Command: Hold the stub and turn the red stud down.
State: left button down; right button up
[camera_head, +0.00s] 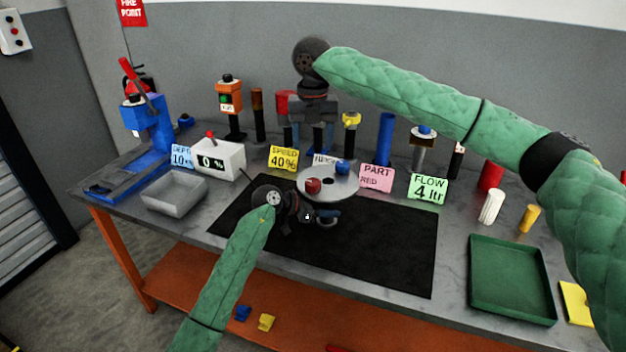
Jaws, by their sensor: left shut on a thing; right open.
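The positioner's round grey disc (338,190) stands over the black mat, its face up and close to level. The red stud (313,186) is on its near-left part, pointing up. A blue stud (343,168) is on its far-right part. My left gripper (312,215) is at the near-left side of the positioner, below the disc, and is shut. The stub is hidden by the gripper and appears to be what it holds. My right gripper (314,137) is open, pointing down behind and above the disc, apart from both studs.
Cards reading SPEED 40% (283,159), PART RED (376,178) and FLOW 4 ltr (427,188) stand behind the mat. A grey tray (174,194) is left, a green tray (511,280) right. The black mat (385,255) is clear to the right of the positioner.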

aim_at(313, 181)
notch_tip(313, 181, down, 12)
jog(key=shift+n, duration=1.1)
jog(key=c, duration=1)
